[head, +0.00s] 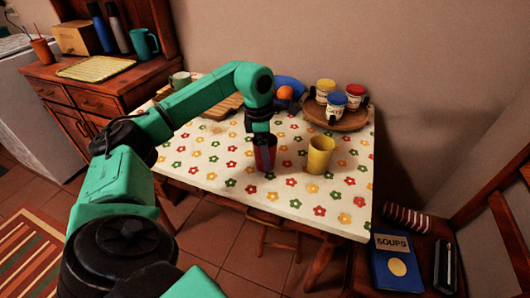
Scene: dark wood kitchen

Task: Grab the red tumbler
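The red tumbler (265,156) stands upright on the flowered tablecloth (215,168), near the middle of the table. My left gripper (261,135) points down at its top from above, and the arm comes in from the left. The fingers are dark and small against the tumbler's rim, so I cannot tell whether they are open or shut on it. The upper part of the tumbler is partly hidden by the gripper. My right gripper is not in view.
A yellow tumbler (319,155) stands just right of the red one. Behind are a round wooden tray (352,121) with several lidded jars, a blue bowl (291,83) with an orange fruit (285,93), and a green mug (180,80). The table's front is clear.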

